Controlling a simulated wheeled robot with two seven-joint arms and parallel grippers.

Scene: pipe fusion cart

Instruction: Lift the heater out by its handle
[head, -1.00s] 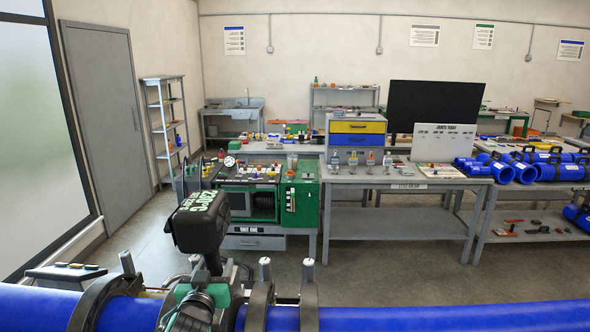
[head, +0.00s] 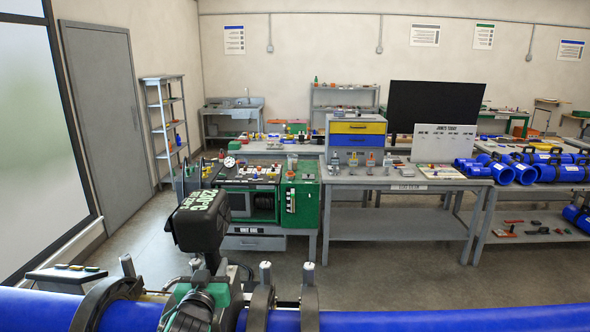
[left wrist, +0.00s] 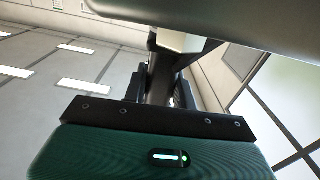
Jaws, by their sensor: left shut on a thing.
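A black housing with pale upside-down lettering (head: 200,220), which looks like the heater, stands tilted above the blue pipe (head: 420,316) at the lower left of the head view. A narrow neck runs down from it. My left gripper (head: 207,268), with a green and black body, is just below the housing and shut on the neck, which I take as the handle. In the left wrist view the dark fingers (left wrist: 160,85) close around a dark upright piece beyond my gripper's green body. The contact is partly hidden. My right gripper is out of view.
Dark clamp rings (head: 103,305) stand around the pipe left of my gripper, and clamps with upright posts (head: 308,290) stand to its right. Behind is a green machine cabinet (head: 300,205). A grey workbench (head: 400,181) is further right, with open floor in front.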

